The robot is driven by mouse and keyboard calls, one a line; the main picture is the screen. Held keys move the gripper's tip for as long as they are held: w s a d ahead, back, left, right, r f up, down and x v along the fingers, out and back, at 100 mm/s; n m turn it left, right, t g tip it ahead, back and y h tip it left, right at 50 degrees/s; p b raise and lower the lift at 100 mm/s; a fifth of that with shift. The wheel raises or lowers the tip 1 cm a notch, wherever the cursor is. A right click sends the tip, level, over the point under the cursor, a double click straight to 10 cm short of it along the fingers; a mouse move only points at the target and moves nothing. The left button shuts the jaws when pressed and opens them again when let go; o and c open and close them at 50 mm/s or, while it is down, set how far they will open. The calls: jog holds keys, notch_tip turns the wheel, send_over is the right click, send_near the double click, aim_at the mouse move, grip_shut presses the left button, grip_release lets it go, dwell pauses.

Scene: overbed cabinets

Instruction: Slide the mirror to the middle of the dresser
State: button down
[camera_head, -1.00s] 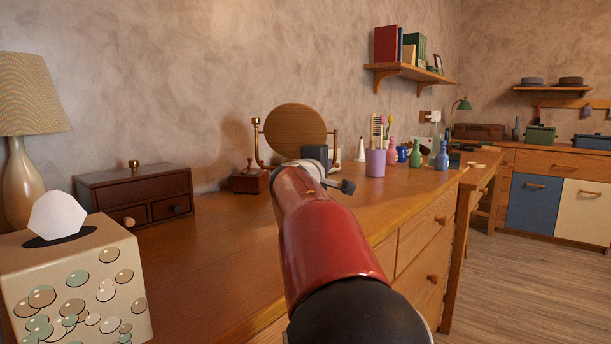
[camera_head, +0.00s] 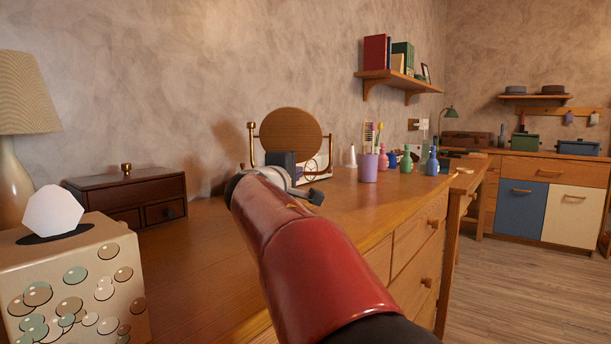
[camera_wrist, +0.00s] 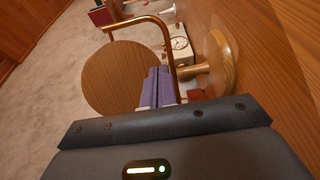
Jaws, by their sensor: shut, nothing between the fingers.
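The mirror (camera_head: 291,135) stands on the dresser top (camera_head: 205,235), near the wall. Its round wooden face sits in a brass frame; my arm hides its base in the head view. In the wrist view, the mirror's round disc (camera_wrist: 115,75), copper-coloured frame and round wooden base show beyond my fingers. My gripper (camera_wrist: 156,80) is shut and empty, its bluish-purple fingers close together beside the mirror's stem. In the head view my gripper (camera_head: 281,160) shows as a dark block in front of the disc's lower edge. I cannot tell whether it touches the mirror.
A dark wooden box (camera_head: 130,195) and a tissue box (camera_head: 75,280) stand at left, beside a lamp (camera_head: 25,110). Right of the mirror are a small white clock (camera_head: 312,170), a lavender cup (camera_head: 368,167) and several bottles. Dresser space between dark box and arm is clear.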

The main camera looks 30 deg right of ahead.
jog(key=v, duration=0.3)
jog(key=shift+s+a, duration=0.1)
jog(key=shift+a, duration=0.05)
jog(key=shift+a+n, duration=0.25)
jog(key=shift+n, duration=0.05)
jog(key=a+n+p, duration=0.1)
jog(key=n+p, duration=0.1)
jog(key=w+a+f+n+p, duration=0.1)
jog(key=n+p, duration=0.1)
jog(key=n, duration=0.1)
jog(key=a+n+g+p, duration=0.1)
jog(key=a+n+p, duration=0.1)
jog(key=shift+w+f+p, duration=0.15)
jog(key=shift+f+p, duration=0.05)
jog(key=shift+p, duration=0.2)
jog(key=a+n+p, duration=0.1)
jog(key=n, duration=0.1)
jog(key=a+f+n+p, duration=0.1)
jog(key=n, duration=0.2)
jog(key=a+n+p, duration=0.1)
jog(key=n+p, duration=0.1)
jog(key=shift+a+f+n+g+h, duration=0.25)
jog(key=shift+f+n+g+h, duration=0.05)
jog(key=shift+f+h, duration=0.1)
jog(key=shift+s+a+f+n+p, duration=0.25)
jog(key=shift+a+f+n+p, duration=0.05)
jog(key=shift+n, duration=0.5)
jog(key=p+x, duration=0.1)
jog(key=x, duration=1.3)
jog(key=shift+r, duration=0.1)
